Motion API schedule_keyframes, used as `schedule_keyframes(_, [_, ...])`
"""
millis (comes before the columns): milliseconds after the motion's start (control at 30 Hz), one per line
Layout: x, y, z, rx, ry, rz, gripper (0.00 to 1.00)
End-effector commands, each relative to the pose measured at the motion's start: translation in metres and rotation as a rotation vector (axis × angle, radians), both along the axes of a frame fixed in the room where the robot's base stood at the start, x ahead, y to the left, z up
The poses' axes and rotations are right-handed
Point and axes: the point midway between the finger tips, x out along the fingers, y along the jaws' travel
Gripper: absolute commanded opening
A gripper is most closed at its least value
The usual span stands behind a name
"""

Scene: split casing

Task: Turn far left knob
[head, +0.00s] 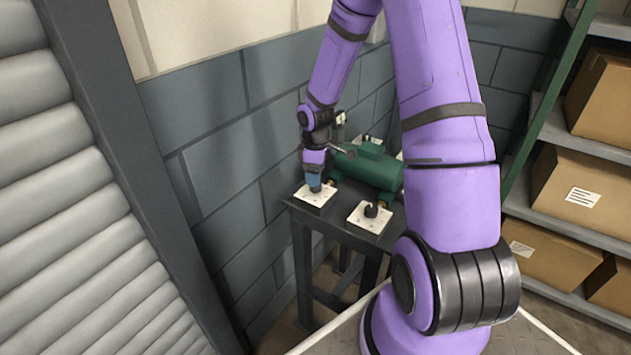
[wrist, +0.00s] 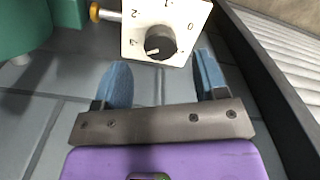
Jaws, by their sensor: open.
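A pale mark shows on the knob's lower left side. My gripper (wrist: 162,72) is open, its two blue fingers apart. The knob appears just beyond the fingertips, between them sideways, with no visible contact. In the head view my gripper (head: 314,184) is over the left white plate (head: 318,199) on the dark table, hiding that plate's knob. Another dark knob (head: 371,210) stands on the front right plate (head: 369,222).
A green casing (head: 368,168) lies on the table (head: 345,236) close to the right of my gripper. A brass-coloured fitting (wrist: 95,12) juts towards the plate. A grey block wall (head: 215,140) is close on the left. Shelves with boxes (head: 575,190) stand at right.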

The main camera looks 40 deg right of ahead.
Motion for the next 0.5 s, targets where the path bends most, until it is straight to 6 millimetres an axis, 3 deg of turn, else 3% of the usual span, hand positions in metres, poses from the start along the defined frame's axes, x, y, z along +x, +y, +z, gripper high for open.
schedule_keyframes(233, [0.000, -0.001, 0.046, -0.002, -0.003, -0.001, 0.66])
schedule_keyframes(500, [0.000, 0.000, 0.068, 0.000, 0.000, -0.001, 0.66])
